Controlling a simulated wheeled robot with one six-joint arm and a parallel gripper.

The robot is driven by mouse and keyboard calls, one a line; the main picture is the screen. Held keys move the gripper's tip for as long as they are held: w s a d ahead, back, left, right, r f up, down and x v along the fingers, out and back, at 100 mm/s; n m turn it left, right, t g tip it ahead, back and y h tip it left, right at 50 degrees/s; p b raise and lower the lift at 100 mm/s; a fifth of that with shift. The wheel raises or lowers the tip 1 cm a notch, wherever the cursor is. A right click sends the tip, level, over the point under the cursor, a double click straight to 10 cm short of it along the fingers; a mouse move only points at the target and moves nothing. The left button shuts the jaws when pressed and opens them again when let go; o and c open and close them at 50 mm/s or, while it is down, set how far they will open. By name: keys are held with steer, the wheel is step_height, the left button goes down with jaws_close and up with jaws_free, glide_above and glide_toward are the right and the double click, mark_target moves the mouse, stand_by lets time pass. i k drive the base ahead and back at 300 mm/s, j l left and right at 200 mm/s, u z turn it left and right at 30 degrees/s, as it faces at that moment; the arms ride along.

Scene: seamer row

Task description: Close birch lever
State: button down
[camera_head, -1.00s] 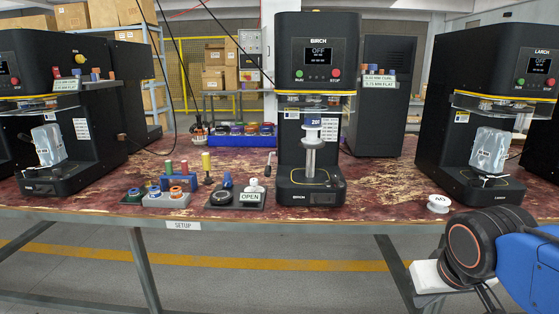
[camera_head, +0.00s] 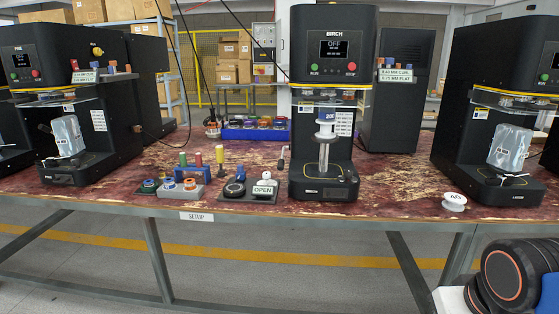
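The black BIRCH machine (camera_head: 334,95) stands mid-bench, its screen reading OFF. A small grey lever (camera_head: 282,160) with a dark top stands upright just left of the machine's base. A green-lettered OPEN tag (camera_head: 263,189) lies in front of it, on a dark pad with a round black knob (camera_head: 234,189). I cannot tell how the lever joins the machine. My gripper is out of view; only part of my arm shows at the lower right.
A similar machine stands left (camera_head: 70,100) and another right (camera_head: 500,100). Coloured pegs and a grey block (camera_head: 180,190) lie left of the pad. A white spool (camera_head: 454,201) sits right of BIRCH near the front edge of the bench (camera_head: 390,203). Floor before it is clear.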

mark_target(281, 167)
steer(key=i+j+z, duration=0.25)
steer(key=i, duration=0.25)
steer(key=i+j+z, duration=0.3)
steer(key=i, duration=0.2)
